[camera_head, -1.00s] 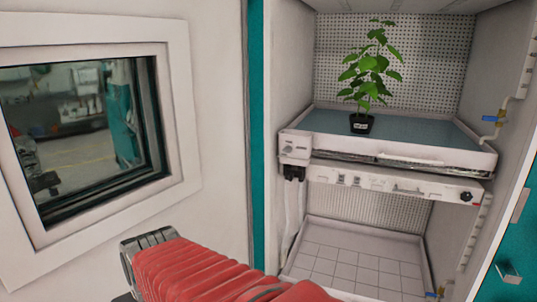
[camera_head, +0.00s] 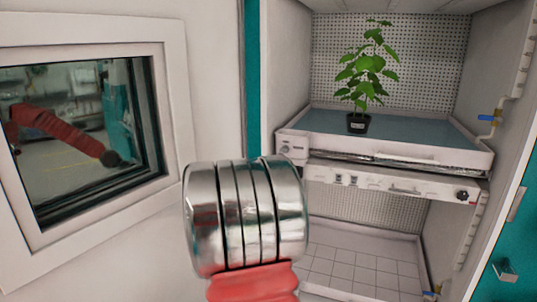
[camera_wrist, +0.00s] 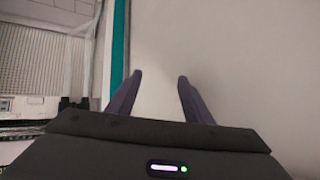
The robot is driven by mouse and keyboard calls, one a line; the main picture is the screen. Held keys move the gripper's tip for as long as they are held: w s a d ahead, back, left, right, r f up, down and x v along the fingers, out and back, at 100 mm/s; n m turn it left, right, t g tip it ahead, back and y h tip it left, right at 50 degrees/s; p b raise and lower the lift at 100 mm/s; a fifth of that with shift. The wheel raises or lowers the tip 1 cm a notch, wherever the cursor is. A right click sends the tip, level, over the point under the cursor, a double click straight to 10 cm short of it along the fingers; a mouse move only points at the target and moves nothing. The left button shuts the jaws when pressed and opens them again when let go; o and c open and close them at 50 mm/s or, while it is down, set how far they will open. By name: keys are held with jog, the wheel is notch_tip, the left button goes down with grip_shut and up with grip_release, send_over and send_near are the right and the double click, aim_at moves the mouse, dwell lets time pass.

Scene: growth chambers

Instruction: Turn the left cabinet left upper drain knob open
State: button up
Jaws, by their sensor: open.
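The open cabinet holds an upper tray (camera_head: 440,153) with a white corner box (camera_head: 290,147) at its front left; a small round knob-like part shows on that box. A blue-handled fitting (camera_head: 487,118) sits on a pipe on the right inner wall. I cannot tell which part is the left upper drain knob. My gripper (camera_wrist: 157,95) is open and empty in the wrist view, its fingers apart before a plain white panel. In the head view my metal arm joint covers the tray's lower left area, and the gripper itself is hidden.
A potted plant (camera_head: 358,123) stands on the upper tray. Below is a white control panel (camera_head: 375,182) with a black knob (camera_head: 463,195), above a tiled lower tray (camera_head: 375,264). A window (camera_head: 85,130) is at left. A teal strip (camera_wrist: 117,50) edges the cabinet.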

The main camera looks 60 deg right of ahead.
jog(key=s+d+r+m+h, duration=0.2)
jog(key=d+h, duration=0.1)
jog(key=d, duration=0.5)
jog(key=m+g+h, duration=0.2)
jog(key=g+h, duration=0.2)
jog(key=h, duration=0.3)
send_near(283, 151)
jog(key=s+a, duration=0.1)
jog(key=a, duration=0.5)
jog(key=shift+d, duration=0.25)
jog(key=shift+d, duration=0.1)
jog(key=shift+w+d, duration=0.35)
jog(key=shift+d, duration=1.9)
jog(key=shift+w+d, duration=0.35)
jog(key=shift+d, duration=1.85)
jog(key=shift+w+d, duration=0.4)
jog(key=shift+d, duration=1.85)
jog(key=shift+c, duration=0.4)
